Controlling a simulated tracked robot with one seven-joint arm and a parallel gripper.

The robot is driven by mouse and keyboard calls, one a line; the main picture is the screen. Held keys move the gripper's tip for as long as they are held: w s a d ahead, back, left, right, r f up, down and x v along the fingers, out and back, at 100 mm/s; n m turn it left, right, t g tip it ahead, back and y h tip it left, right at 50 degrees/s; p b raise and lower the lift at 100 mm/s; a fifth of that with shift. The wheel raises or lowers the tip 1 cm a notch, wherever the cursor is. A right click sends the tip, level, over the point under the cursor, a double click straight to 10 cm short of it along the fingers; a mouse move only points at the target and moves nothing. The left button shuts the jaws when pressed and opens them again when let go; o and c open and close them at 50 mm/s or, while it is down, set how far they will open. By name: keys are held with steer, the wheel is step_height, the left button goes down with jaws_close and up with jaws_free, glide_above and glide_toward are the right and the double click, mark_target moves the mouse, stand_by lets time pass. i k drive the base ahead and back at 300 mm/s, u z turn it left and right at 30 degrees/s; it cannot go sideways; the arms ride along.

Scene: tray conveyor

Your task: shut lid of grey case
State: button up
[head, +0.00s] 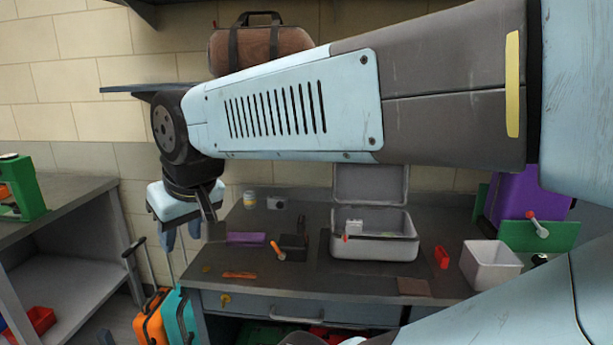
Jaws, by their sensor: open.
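The grey case (376,248) stands on the dark workbench, right of the middle in the head view. Its lid (371,184) is up, about upright at the back edge. The lid's top is hidden behind my arm. A small white item (354,226) and a red bit show inside the case, near its left side. My gripper (182,236) hangs pointing down at the bench's left end, well to the left of the case. It is open, and I see nothing between its fingers.
On the bench, a purple block (246,239), a black box (293,246) and an orange tool (240,275) lie left of the case. A red item (441,257) and a white bin (491,264) stand to its right. A brown bag (261,50) sits on the shelf above.

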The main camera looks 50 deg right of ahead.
mark_target(354, 184)
steer(key=u, duration=0.1)
steer(key=k, duration=1.1)
steer(key=z, duration=1.55)
steer(key=i, duration=1.05)
steer(key=z, duration=0.55)
